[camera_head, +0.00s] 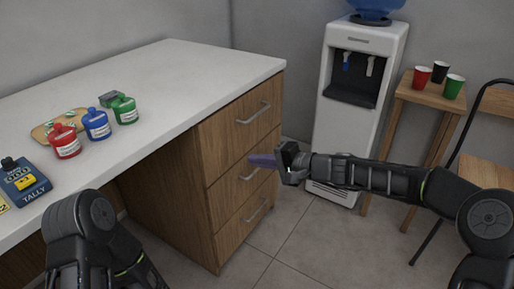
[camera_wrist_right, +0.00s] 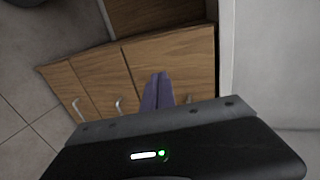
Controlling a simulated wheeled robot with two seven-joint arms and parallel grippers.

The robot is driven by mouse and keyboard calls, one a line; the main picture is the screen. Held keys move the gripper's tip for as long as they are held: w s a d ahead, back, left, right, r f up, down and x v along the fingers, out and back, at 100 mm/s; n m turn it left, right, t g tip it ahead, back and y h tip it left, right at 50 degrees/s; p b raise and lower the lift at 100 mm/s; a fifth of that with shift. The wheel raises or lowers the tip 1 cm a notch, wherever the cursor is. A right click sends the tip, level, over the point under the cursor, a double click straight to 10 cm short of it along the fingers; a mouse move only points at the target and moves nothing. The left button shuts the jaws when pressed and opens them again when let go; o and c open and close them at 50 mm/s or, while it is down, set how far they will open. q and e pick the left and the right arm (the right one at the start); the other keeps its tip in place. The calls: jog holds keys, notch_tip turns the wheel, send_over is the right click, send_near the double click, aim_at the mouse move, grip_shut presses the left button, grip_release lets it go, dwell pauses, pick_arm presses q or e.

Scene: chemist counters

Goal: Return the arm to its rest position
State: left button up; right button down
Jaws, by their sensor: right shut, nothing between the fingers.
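My right arm reaches in from the right in the head view. Its gripper (camera_head: 263,160) has purple fingers and is in front of the drawer unit (camera_head: 207,194), near the middle drawer's handle. The right wrist view shows the same purple fingers (camera_wrist_right: 157,92) shut together with nothing between them, with the wooden drawer fronts (camera_wrist_right: 90,88) beyond. I cannot tell the exact gap between fingertips and drawers. All the drawers look closed. My left arm shows at the lower left of the head view; its gripper is out of the picture.
A water cooler (camera_head: 335,125) stands behind my right arm. A small wooden table (camera_head: 425,93) with cups and a chair (camera_head: 490,172) stand at the right.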

jog(key=s+d+f+g+h, duration=0.1)
jog(key=s+d+f+h, duration=0.1)
jog(key=f, duration=0.5)
jog(key=s+d+f+h, duration=0.2)
jog(key=f, duration=0.6)
jog(key=s+d+f+n+g+h, duration=0.1)
jog(key=s+d+f+g+h, duration=0.1)
jog(key=s+f, duration=0.7)
jog(key=s+d+f+n+g+h, duration=0.1)
jog(key=s+f+h, duration=0.1)
jog(key=s+f, duration=0.7)
jog(key=s+d+f+n+g, duration=0.1)
jog(key=s+f+n+g, duration=0.3)
jog(key=s, duration=1.2)
pick_arm(q)
notch_tip(320, 180, up, 22)
jog(key=p, duration=2.2)
jog(key=shift+r, duration=0.2)
pick_arm(e)
notch_tip(320, 180, up, 20)
jog(key=s+m+t, duration=0.1)
jog(key=shift+s+r, duration=0.25)
pick_arm(q)
jog(key=shift+d, duration=0.1)
jog(key=shift+c, duration=0.3)
